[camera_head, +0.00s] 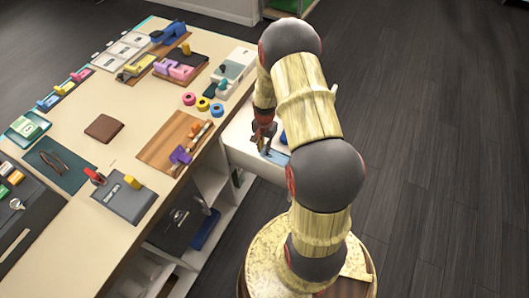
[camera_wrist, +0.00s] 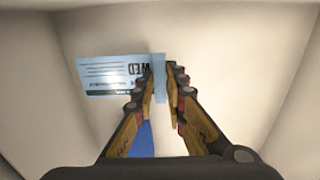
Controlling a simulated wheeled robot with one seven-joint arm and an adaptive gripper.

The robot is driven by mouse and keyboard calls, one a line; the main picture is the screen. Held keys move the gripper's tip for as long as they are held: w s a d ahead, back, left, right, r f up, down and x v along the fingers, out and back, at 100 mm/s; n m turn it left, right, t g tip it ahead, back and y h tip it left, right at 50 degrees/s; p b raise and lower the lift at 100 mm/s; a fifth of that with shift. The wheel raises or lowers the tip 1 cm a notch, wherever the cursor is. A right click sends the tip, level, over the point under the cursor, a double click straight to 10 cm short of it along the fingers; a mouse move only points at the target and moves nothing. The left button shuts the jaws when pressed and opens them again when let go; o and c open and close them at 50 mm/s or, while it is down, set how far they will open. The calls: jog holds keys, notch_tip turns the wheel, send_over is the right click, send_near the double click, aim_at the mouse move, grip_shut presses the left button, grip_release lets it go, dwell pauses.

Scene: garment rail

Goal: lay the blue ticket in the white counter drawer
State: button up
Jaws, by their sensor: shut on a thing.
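The light blue ticket (camera_wrist: 108,76), printed with dark lines and the letters WED, is between the fingertips of my gripper (camera_wrist: 160,84) in the wrist view. My gripper is shut on its right part, and most of the ticket sticks out to the left. The pale inside of the white counter drawer (camera_wrist: 225,40) surrounds it. In the head view the drawer (camera_head: 240,136) stands pulled out from the counter, with my gripper (camera_head: 266,150) over it and the ticket (camera_head: 277,157) at the fingertips. I cannot tell whether the ticket touches the drawer floor.
A darker blue thing (camera_wrist: 142,139) shows below the ticket, partly hidden by my left finger. The counter (camera_head: 75,135) holds a brown wallet (camera_head: 104,128), a wooden board (camera_head: 160,150), tape rolls (camera_head: 203,103) and a white device (camera_head: 235,68). Open shelves (camera_head: 205,235) lie below.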

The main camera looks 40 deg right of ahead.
notch_tip(320, 180, down, 4)
jog(key=shift+r+b, duration=0.2)
jog(key=shift+b, duration=0.35)
jog(key=o, duration=0.7)
jog(key=shift+c, duration=0.2)
jog(key=shift+o, duration=0.4)
